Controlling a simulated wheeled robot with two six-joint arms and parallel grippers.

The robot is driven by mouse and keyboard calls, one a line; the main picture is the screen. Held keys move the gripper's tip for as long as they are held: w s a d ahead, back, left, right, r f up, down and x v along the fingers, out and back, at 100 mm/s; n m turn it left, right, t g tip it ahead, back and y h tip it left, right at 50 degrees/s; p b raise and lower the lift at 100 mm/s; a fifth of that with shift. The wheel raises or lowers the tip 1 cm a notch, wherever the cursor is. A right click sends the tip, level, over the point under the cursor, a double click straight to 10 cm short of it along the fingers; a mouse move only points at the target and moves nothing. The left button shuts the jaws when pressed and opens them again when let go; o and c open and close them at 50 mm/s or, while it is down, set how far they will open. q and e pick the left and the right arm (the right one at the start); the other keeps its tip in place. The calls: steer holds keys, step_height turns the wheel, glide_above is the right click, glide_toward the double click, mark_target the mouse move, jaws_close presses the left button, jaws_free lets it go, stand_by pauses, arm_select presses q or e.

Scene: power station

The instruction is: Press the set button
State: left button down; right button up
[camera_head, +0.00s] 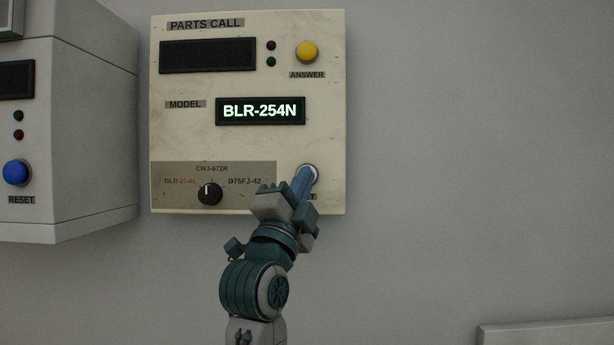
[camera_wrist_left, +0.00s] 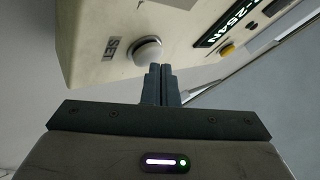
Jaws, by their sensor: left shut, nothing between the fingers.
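The cream parts call panel (camera_head: 250,135) is on the wall. Its set button (camera_head: 314,170) is a pale round knob at the lower right, partly hidden behind my left gripper (camera_head: 304,178). In the left wrist view the whitish domed set button (camera_wrist_left: 146,50) stands out beside its SET label (camera_wrist_left: 113,47). My left gripper (camera_wrist_left: 160,67) also shows there, its blue fingers shut together and empty. The fingertips are at the button's lower right edge in that view. I cannot tell whether they touch it. My right gripper is not in view.
A black selector knob (camera_head: 209,193) is left of the gripper, below a lit BLR-254N display (camera_head: 260,111). A yellow answer button (camera_head: 307,51) is above. A grey box with a blue reset button (camera_head: 17,172) is at left.

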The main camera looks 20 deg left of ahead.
arm_select(q)
steer(key=shift+w+a, duration=0.1)
steer(key=shift+w, duration=0.25)
stand_by(0.3)
steer(key=shift+s, duration=0.1)
steer(key=shift+s+d, duration=0.25)
steer(key=shift+s, duration=0.45)
steer(key=shift+b, duration=0.3)
steer(key=s, duration=0.2)
steer(key=s+d+b, duration=0.1)
steer(key=s, duration=0.1)
steer(key=shift+s+d, duration=0.15)
steer(key=shift+s, duration=0.25)
